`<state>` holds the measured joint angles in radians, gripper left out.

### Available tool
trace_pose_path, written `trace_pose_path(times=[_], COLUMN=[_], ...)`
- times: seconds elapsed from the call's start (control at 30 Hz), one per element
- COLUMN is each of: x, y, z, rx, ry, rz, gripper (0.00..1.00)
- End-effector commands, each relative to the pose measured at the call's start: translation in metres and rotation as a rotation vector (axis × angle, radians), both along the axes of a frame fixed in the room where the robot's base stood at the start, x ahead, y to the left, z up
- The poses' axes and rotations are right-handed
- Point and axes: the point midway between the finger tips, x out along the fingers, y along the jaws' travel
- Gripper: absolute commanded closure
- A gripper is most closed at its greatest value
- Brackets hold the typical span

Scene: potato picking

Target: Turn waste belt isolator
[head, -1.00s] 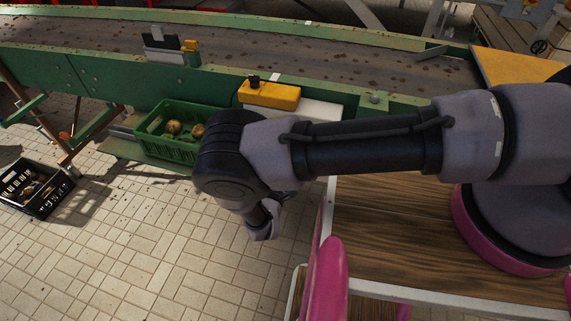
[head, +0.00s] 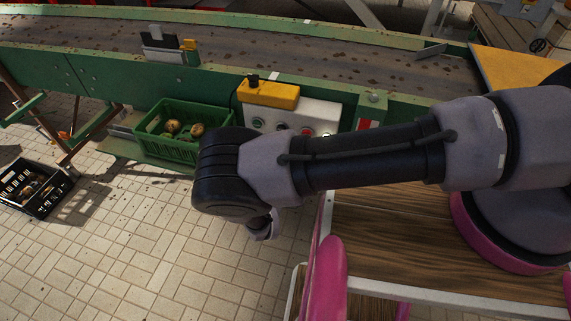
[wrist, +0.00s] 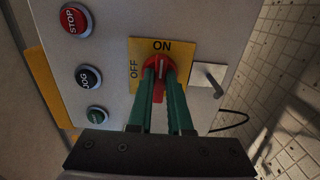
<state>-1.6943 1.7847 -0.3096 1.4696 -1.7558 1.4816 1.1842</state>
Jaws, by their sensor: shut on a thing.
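The isolator's red knob (wrist: 161,65) sits on a yellow plate (wrist: 143,52) marked ON at the top and OFF at the left in the wrist view. A pale mark on the knob runs roughly up towards ON. My gripper (wrist: 164,75) has its green fingers shut on the knob, one on each side, and the fingers hide part of it. The white control box (wrist: 115,50) carries the plate. In the head view the control box (head: 317,109) shows below the belt's side, and my arm hides the gripper and knob.
A red STOP button (wrist: 75,18), a black JOG button (wrist: 88,77) and a green button (wrist: 96,114) line the box. A metal hasp (wrist: 208,77) is beside the plate. A green crate (head: 183,148) with potatoes and a black crate (head: 32,188) stand to the left.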

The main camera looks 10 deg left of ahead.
Motion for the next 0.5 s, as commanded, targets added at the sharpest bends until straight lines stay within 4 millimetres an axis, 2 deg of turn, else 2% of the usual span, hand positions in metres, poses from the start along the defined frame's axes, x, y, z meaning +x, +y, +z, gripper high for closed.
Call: trace_pose_path(times=[0.47,0.5], x=[-0.0007,-0.0007], y=[-0.0004,-0.0004], z=[-0.001,-0.001], rx=[0.015,0.015], ry=[0.001,0.001], rz=[0.0,0.0], gripper=[1.0,0.79])
